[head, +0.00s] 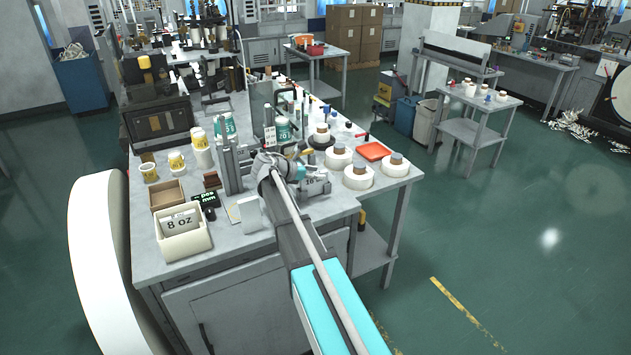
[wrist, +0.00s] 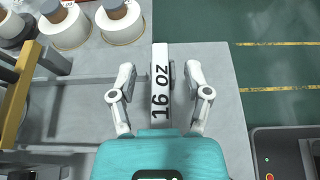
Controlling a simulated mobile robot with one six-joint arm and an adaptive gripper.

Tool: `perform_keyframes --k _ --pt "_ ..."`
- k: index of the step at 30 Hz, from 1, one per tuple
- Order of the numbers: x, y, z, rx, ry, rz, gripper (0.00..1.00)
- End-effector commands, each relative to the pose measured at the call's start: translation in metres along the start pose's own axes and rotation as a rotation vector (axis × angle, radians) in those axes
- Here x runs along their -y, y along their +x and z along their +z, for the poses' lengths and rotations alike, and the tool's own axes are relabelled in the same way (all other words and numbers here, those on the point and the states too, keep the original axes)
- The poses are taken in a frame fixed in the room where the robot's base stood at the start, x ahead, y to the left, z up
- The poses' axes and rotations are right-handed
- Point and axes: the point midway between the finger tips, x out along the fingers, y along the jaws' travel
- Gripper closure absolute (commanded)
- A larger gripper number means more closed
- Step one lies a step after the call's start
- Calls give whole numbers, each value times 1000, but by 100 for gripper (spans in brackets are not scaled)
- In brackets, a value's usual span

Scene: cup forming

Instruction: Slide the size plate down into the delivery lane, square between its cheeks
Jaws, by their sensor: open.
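The size plate (wrist: 161,62), a white bar lettered "16 oz", stands between the two fingers of my gripper (wrist: 159,72) in the wrist view. The fingers are open, with a gap visible on each side of the plate. In the head view my gripper (head: 290,168) is over the bench near its front right, beside a grey block marked "16" (head: 312,185); my arm partly hides this area. Upright grey posts (head: 230,165) stand just left of my gripper. I cannot tell which surfaces are the delivery lane and its cheeks.
A cream bin (head: 184,243) with an "8 oz" card sits at the bench's front left, near a small dark display (head: 205,199). White paper rolls (head: 358,177) and an orange tray (head: 373,151) lie to the right. The bench's right edge borders open green floor (head: 500,215).

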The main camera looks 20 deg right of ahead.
Motion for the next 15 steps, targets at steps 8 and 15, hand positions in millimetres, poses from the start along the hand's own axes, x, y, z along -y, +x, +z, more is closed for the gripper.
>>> perform_keyframes --k 8,15 --pt "0 0 0 0 0 0 54" --pt "0 0 0 0 0 0 98"
